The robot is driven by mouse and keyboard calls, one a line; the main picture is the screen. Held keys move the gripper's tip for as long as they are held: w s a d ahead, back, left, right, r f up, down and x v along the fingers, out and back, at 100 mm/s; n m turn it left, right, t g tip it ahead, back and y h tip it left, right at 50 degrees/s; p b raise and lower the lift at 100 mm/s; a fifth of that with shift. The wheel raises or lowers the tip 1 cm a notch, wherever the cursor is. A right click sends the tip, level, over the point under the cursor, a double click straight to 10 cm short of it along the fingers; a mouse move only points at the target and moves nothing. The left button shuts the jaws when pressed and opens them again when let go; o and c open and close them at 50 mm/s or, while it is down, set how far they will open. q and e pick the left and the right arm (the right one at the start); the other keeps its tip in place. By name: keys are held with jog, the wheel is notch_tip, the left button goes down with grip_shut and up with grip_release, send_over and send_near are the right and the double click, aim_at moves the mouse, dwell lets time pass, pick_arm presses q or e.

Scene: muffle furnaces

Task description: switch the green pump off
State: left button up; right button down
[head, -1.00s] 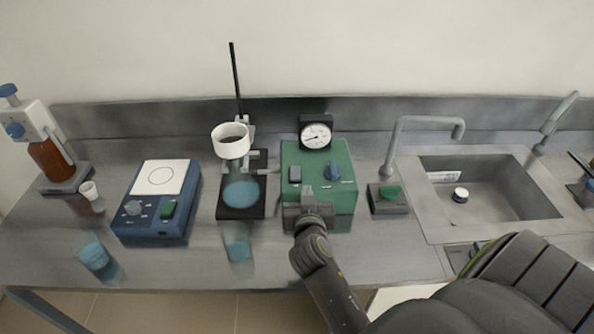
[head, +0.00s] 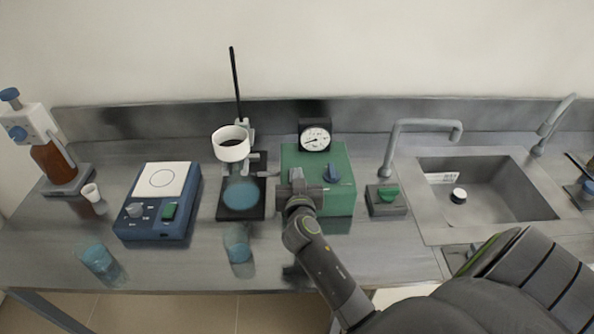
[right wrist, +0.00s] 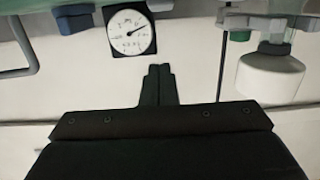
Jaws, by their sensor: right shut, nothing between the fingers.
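The green pump (head: 341,193) stands mid-bench in the head view, with a round gauge (head: 315,139) at its back and a blue knob (head: 331,173) on top. A small grey switch was visible left of the knob; my right gripper (head: 296,176) now covers that spot at least in part. I cannot tell whether the fingers touch it. In the right wrist view the shut, empty fingers (right wrist: 157,84) point up the picture. The gauge (right wrist: 131,32) and the knob (right wrist: 75,19) show there at upper left. My left gripper is out of view.
A stand with a white funnel (head: 231,151) is close left of the pump, with a beaker of blue liquid (head: 237,245) in front. A blue stirrer (head: 154,226) stands farther left. A grey box with a green switch (head: 387,201) and a sink (head: 490,187) are right.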

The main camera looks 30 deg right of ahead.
jog(key=p+x, duration=0.1)
jog(key=x, duration=0.4)
jog(key=shift+w+d+r, duration=0.1)
jog(key=shift+d+r, duration=0.05)
notch_tip(320, 180, down, 3)
jog(key=shift+d+r, duration=0.1)
jog(key=shift+w+f, duration=0.15)
jog(key=shift+f, duration=0.6)
jog(key=f+b, duration=0.1)
jog(key=b, duration=0.2)
jog(key=shift+w+d+f+b, duration=0.1)
jog(key=shift+w+b, duration=0.1)
jog(key=shift+b, duration=0.15)
jog(key=shift+r+p, duration=0.55)
jog(key=shift+r, duration=0.05)
notch_tip(320, 180, up, 4)
jog(key=shift+w+d+f+p, duration=0.1)
jog(key=shift+w+f+p, duration=0.05)
jog(key=shift+p, duration=0.75)
jog(key=r+b+v, duration=0.2)
jog(key=v, duration=0.7)
jog(key=shift+r, duration=0.2)
